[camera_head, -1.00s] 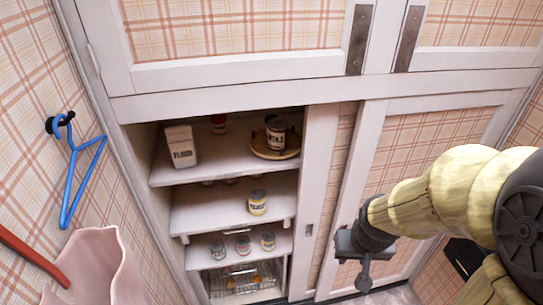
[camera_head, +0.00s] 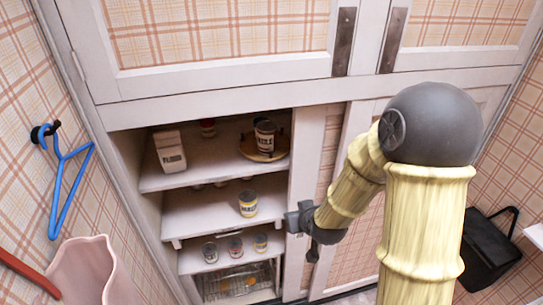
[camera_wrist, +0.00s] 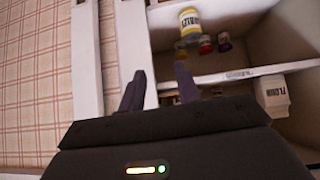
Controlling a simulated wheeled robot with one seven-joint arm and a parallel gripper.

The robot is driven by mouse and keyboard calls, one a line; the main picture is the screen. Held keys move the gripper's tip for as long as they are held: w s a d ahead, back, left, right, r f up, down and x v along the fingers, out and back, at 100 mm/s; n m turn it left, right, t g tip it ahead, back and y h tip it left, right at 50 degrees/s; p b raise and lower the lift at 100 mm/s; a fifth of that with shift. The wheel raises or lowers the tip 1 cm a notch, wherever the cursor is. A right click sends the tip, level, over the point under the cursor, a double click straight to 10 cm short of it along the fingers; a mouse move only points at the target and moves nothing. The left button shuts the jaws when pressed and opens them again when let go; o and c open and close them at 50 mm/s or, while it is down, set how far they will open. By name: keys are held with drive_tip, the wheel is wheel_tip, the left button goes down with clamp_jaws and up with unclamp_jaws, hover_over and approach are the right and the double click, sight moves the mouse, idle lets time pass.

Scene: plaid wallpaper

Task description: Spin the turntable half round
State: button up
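The turntable (camera_head: 279,154) is a round wooden disc at the right end of the cupboard's upper open shelf. A labelled can (camera_head: 265,136) stands on it, with a dark item partly hidden behind. My gripper (camera_head: 290,222) is lower than the turntable, in front of the cupboard's right-hand frame, pointing left towards the opening. In the wrist view its two dark fingers (camera_wrist: 160,72) are spread with nothing between them. I cannot make out the turntable in the wrist view.
A yellow-labelled can (camera_head: 248,204) stands on the shelf below, with small jars (camera_head: 236,247) lower. A sliding door (camera_head: 328,150) bounds the opening's right. A blue hanger (camera_head: 68,185) hangs left.

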drive_tip(key=w+a+r+m+t, duration=0.2)
drive_tip(key=w+a+t, duration=0.3)
drive_tip(key=t, duration=0.4)
drive_tip(key=shift+w+a+p, duration=0.4)
drive_tip(key=shift+a, duration=0.25)
